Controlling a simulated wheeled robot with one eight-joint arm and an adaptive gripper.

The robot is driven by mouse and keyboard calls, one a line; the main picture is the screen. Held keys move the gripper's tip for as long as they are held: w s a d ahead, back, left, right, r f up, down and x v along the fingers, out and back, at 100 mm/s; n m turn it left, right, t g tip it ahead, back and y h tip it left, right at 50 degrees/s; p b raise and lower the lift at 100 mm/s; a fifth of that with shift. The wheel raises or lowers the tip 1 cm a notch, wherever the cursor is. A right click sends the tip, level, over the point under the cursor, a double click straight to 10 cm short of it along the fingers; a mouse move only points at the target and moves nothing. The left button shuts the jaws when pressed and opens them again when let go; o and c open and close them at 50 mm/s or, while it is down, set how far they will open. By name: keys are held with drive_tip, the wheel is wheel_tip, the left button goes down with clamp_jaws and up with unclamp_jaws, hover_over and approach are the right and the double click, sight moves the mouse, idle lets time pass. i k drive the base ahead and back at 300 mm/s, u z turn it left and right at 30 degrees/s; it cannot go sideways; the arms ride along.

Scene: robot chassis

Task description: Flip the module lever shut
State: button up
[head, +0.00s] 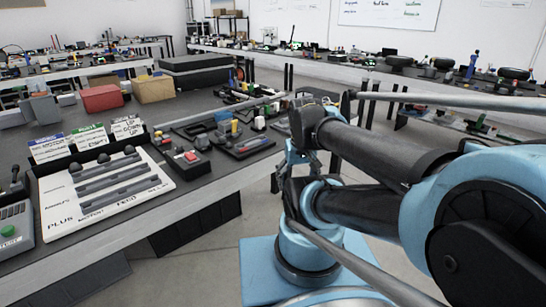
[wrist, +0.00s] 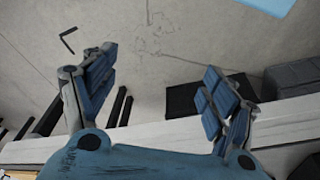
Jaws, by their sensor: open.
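A white panel (head: 110,207) printed with words such as "PLUS" and "FEED" lies on the bench at the left in the head view. I cannot tell which part is the module lever. My gripper (head: 299,165) hangs beyond the bench's right edge, well to the right of the panel. In the wrist view my gripper (wrist: 160,85) is open, its two blue fingers wide apart with nothing between them. The panel is not clearly visible there.
The bench (head: 130,235) also carries small modules with red and yellow parts (head: 192,156), a red box (head: 102,98) and a cardboard box (head: 153,89). Three label cards (head: 88,137) stand behind the panel. Bare floor (head: 190,270) lies between the bench and my base.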

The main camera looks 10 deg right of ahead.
sight(234, 129)
drive_tip(key=u, duration=0.3)
drive_tip(key=k, duration=0.85)
drive_tip(key=z, duration=0.25)
drive_tip(key=i, duration=0.5)
drive_tip(key=z, duration=0.05)
